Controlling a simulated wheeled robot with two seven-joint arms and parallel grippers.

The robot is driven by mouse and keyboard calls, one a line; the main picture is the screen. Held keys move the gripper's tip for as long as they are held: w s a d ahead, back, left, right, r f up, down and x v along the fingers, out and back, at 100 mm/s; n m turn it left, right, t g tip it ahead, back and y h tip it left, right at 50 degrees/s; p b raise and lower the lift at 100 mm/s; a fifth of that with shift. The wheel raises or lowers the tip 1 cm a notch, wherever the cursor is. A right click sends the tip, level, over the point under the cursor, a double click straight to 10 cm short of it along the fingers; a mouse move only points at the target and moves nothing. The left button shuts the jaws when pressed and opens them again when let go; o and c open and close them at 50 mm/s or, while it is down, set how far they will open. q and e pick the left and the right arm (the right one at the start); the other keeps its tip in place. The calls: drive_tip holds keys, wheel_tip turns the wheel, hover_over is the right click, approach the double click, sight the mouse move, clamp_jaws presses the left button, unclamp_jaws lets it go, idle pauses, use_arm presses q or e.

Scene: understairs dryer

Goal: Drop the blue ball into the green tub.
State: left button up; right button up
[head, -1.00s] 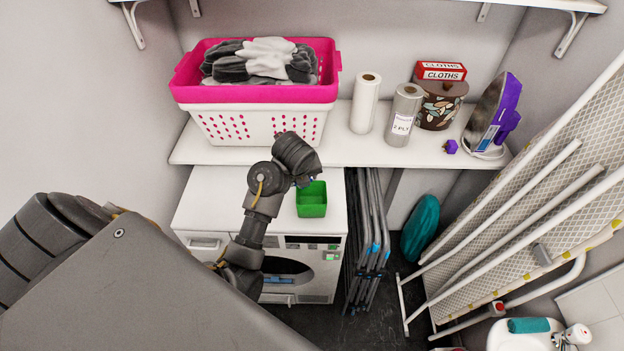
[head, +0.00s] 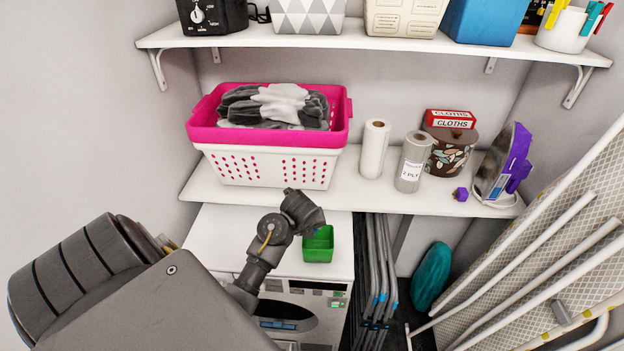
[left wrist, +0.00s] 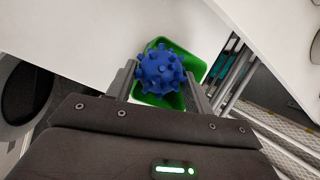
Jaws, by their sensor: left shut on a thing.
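A green tub (head: 318,245) stands on top of the white dryer, open side up, near its right edge. My left gripper (left wrist: 162,82) is shut on the blue ball (left wrist: 162,70), which is covered in blunt knobs. In the left wrist view the green tub (left wrist: 190,66) shows behind the ball, partly hidden by it. My right gripper is not in view.
The dryer top (head: 235,232) is clear left of the tub. A shelf (head: 345,190) above holds a pink and white laundry basket (head: 270,165), paper rolls (head: 374,150) and an iron (head: 502,165). Folded racks (head: 375,275) stand right of the dryer.

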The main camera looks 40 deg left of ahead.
use_arm(q)
drive_tip(key=o, duration=1)
drive_tip(key=shift+w+f, duration=0.1)
drive_tip(key=shift+w, duration=0.1)
drive_tip(key=shift+c, duration=0.2)
drive_tip(key=v, duration=1.2)
drive_tip(key=shift+b, duration=0.45)
drive_tip(key=shift+d, duration=0.1)
